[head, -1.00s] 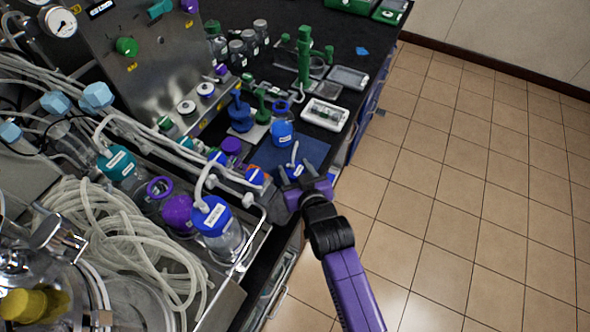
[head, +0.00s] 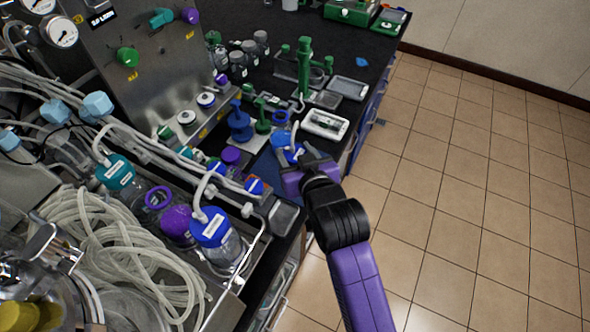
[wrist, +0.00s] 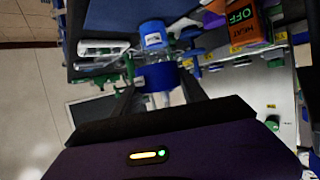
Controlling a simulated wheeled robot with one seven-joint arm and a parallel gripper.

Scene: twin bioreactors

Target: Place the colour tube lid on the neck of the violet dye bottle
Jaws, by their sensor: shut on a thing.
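My gripper (head: 302,162) is shut on the blue colour tube lid (wrist: 160,77). In the wrist view the lid sits between the fingers, with a pale label and a pale tube end by it. In the head view the lid (head: 293,156) shows in front of the jaws, with a pale tube rising from it. A clear bottle with a violet ring (head: 158,197) at its neck stands in the tray row at left, well apart from my gripper. I take it for the violet dye bottle, but cannot read a label.
A blue-lidded tube bottle (head: 210,228) and a teal-lidded one (head: 115,172) flank the violet-ringed bottle. A violet cap (head: 178,221) is close by. Pale hoses (head: 130,250) fill the left. A white tray (head: 326,124) lies behind my gripper. The floor at right is clear.

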